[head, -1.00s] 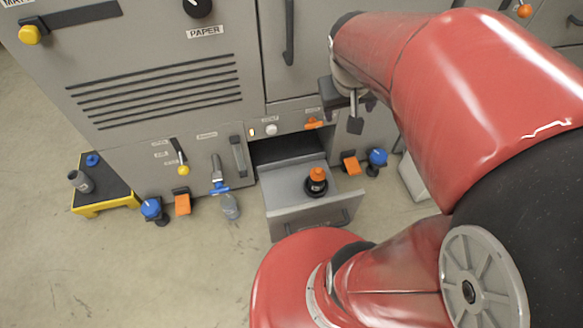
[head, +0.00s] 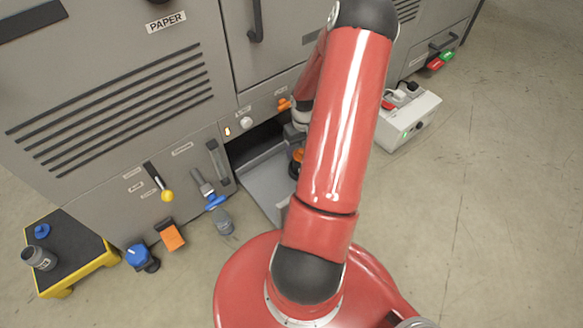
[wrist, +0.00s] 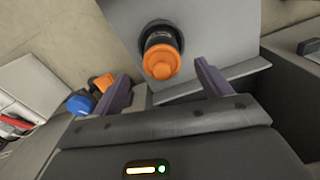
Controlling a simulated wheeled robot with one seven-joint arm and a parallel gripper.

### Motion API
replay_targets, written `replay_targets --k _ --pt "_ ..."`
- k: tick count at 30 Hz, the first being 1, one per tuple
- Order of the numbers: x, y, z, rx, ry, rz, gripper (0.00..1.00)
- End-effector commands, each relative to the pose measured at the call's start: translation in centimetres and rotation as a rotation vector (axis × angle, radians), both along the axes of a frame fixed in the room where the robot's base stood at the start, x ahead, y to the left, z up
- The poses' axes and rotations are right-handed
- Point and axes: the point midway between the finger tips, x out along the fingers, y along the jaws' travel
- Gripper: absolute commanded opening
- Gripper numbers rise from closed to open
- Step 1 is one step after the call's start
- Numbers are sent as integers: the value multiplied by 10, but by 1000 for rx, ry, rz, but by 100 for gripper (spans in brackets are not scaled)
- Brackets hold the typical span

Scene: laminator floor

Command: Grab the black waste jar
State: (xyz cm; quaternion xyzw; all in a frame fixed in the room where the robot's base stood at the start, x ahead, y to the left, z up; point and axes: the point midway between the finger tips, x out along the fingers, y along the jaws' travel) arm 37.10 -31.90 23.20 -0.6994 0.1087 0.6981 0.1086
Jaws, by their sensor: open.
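The black jar with an orange lid (wrist: 161,62) stands on the pulled-out grey drawer (wrist: 215,45). In the wrist view it lies ahead of my gripper (wrist: 163,87), in line with the gap between the purple fingers. The fingers are apart, and I see nothing held between them. I cannot tell how far the lid is from the fingertips. In the head view the jar (head: 297,158) is mostly hidden behind my red arm, with part of the orange lid showing. My gripper there is also largely hidden by the arm.
A yellow-edged step (head: 75,250) at left carries a grey jar (head: 40,258). A blue valve and clear bottle (head: 222,220) hang left of the drawer (head: 265,185). Blue and orange floor pedals (head: 171,236) stand before the machine. A white box (head: 408,118) sits right; floor at right is clear.

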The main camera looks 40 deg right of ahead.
Motion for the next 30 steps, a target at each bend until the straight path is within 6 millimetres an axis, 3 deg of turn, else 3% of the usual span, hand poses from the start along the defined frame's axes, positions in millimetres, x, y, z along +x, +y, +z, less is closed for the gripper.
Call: replay_targets --k 15,24,30 --pt "2 4 -68 2 3 1 77" --pt "2 3 -73 0 2 2 77" --pt "2 3 -73 1 2 1 54"
